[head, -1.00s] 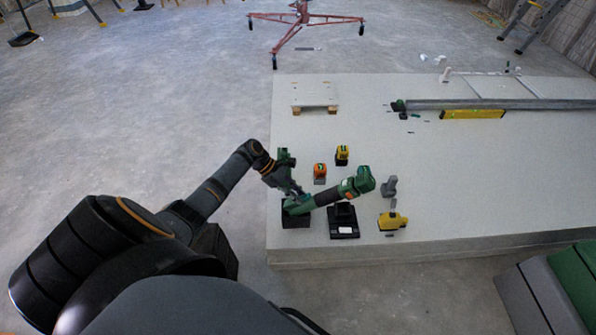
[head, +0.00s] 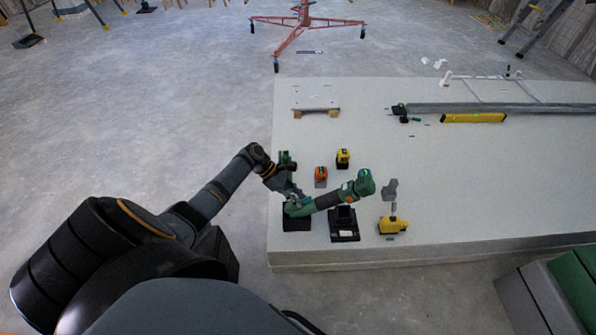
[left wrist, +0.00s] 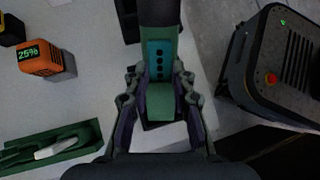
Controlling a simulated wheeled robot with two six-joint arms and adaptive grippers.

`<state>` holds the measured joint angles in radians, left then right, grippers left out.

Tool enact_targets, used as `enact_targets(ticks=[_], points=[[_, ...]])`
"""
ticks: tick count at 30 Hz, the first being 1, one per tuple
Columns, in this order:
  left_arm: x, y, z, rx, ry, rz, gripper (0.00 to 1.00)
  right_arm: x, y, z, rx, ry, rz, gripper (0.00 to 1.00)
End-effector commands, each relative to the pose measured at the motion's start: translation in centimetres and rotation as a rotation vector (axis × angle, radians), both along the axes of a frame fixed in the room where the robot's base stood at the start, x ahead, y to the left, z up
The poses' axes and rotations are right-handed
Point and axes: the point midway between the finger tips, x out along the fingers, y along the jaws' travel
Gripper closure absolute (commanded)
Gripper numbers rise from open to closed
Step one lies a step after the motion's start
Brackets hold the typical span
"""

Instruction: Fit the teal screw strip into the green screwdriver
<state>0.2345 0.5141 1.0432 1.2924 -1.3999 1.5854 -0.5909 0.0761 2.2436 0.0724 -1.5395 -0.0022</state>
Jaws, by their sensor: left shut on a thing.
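The green screwdriver (head: 330,201) is tilted, its green rear end at upper right and its nose at my left gripper (head: 293,199). In the left wrist view its dark body (left wrist: 159,12) runs up from between the fingers. A teal piece with dark dots (left wrist: 159,58), seemingly the screw strip, shows against the screwdriver between the fingertips. Whether it is seated cannot be told. My left gripper (left wrist: 158,78) is closed around the green nose part (left wrist: 161,102) of the screwdriver. My right gripper is not in view.
A black charger-like block (head: 344,230) and a black pad (head: 297,223) lie on the white panel stack (head: 440,200). Orange (head: 320,174) and yellow (head: 343,156) devices stand behind. A yellow tool (head: 393,225) is at right. A green tray (left wrist: 50,148) lies left of the gripper.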

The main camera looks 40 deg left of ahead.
Motion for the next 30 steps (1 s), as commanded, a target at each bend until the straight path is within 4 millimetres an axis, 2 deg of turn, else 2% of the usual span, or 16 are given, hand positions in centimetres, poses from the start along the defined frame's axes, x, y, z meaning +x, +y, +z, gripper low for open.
enact_targets(ticks=[2, 3, 8, 20, 23, 30], points=[[-0.2, 0.2, -0.2, 0.006, 0.005, 0.001, 1.00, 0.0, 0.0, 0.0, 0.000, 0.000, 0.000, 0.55], [-0.2, 0.2, -0.2, 0.006, 0.005, 0.001, 0.72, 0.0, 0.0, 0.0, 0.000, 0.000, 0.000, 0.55], [-0.2, 0.2, -0.2, 0.006, 0.005, 0.001, 0.50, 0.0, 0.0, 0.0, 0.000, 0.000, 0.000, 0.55], [-0.2, 0.6, 0.4, 0.004, 0.002, 0.001, 0.50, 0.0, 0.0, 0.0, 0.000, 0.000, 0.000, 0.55], [-0.6, 1.9, 1.6, 0.007, 0.003, -0.001, 0.50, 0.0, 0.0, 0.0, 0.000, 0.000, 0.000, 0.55], [-1.7, 5.8, 5.8, 0.008, 0.004, 0.001, 0.50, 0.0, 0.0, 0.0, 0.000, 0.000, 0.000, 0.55]])
